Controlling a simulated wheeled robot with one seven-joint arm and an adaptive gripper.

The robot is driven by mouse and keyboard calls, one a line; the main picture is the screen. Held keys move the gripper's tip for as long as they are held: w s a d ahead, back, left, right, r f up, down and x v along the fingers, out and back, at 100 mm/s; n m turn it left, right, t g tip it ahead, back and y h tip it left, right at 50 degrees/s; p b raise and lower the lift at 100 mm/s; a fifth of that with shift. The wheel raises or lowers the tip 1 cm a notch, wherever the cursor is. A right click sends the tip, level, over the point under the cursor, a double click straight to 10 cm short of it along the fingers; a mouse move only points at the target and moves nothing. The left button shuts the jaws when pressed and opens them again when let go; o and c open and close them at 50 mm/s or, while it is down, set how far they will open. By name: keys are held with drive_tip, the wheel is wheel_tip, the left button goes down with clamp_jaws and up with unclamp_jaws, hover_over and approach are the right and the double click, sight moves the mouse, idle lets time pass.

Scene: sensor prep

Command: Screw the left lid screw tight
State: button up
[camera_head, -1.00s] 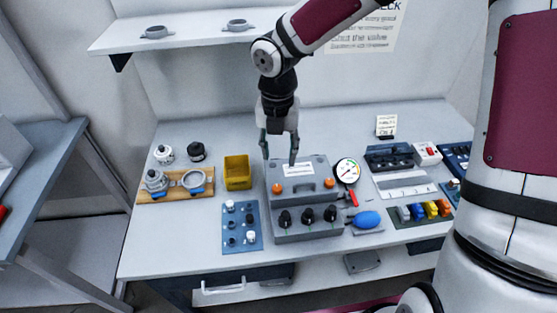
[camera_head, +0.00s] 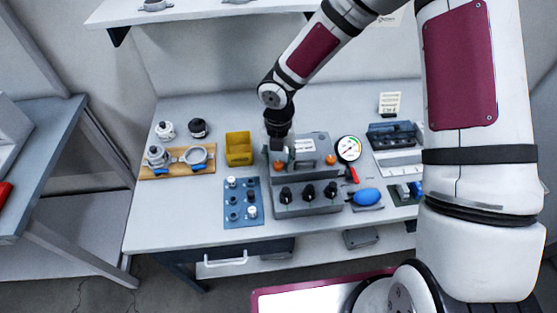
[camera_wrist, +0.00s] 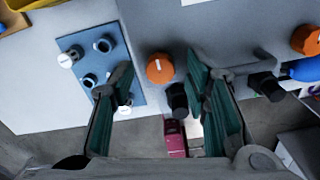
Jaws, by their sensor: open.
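The grey box (camera_head: 312,141) on the bench has a lid with two orange screws. The left lid screw (camera_head: 278,167) is a round orange knob; in the wrist view it (camera_wrist: 160,68) shows a white line on top. The right lid screw (camera_head: 331,160) also shows in the wrist view (camera_wrist: 306,40). My gripper (camera_head: 279,157) points down over the left end of the lid. In the wrist view my gripper (camera_wrist: 158,72) is open, with the left screw showing between its fingertips. I cannot tell whether the fingers touch it or how deep they reach.
Black knobs (camera_head: 308,193) line the box front, close to my fingers. A blue plate with pegs (camera_head: 259,218) and a yellow bin (camera_head: 238,148) stand left. A gauge (camera_head: 349,149) and a blue bulb (camera_head: 367,196) stand right. The bench front left is clear.

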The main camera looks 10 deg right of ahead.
drive_tip(key=shift+f, duration=0.4)
drive_tip(key=shift+c, duration=0.6)
clamp_jaws()
